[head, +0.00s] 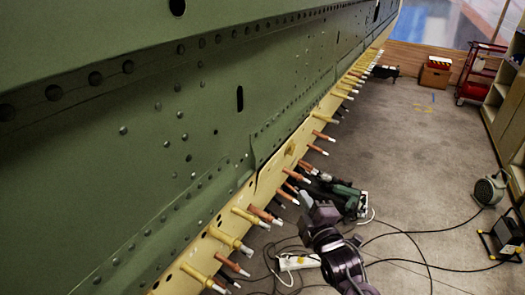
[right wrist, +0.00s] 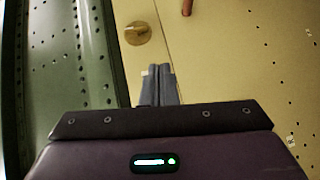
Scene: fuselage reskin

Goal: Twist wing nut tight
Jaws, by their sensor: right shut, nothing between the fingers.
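A brass wing nut (right wrist: 138,33) shows in the right wrist view on the cream strip (right wrist: 215,60), ahead of my fingertips and slightly left. In the head view a small brass piece that looks like the same nut (head: 289,149) sits on the cream lower edge of the fuselage. My right gripper (right wrist: 158,70) is shut, its two grey fingers side by side with nothing between them, apart from the nut in the picture. In the head view my right gripper (head: 305,194) is near the strip, below the nut; its fingertips are hard to make out. My left gripper is out of view.
The green riveted fuselage skin (head: 120,150) fills the left. Several copper and yellow pins (head: 243,216) stick out along the strip. A green power tool (head: 345,196), a white power strip (head: 298,262) and cables lie on the floor. Shelves (head: 508,110) stand right; the middle floor is open.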

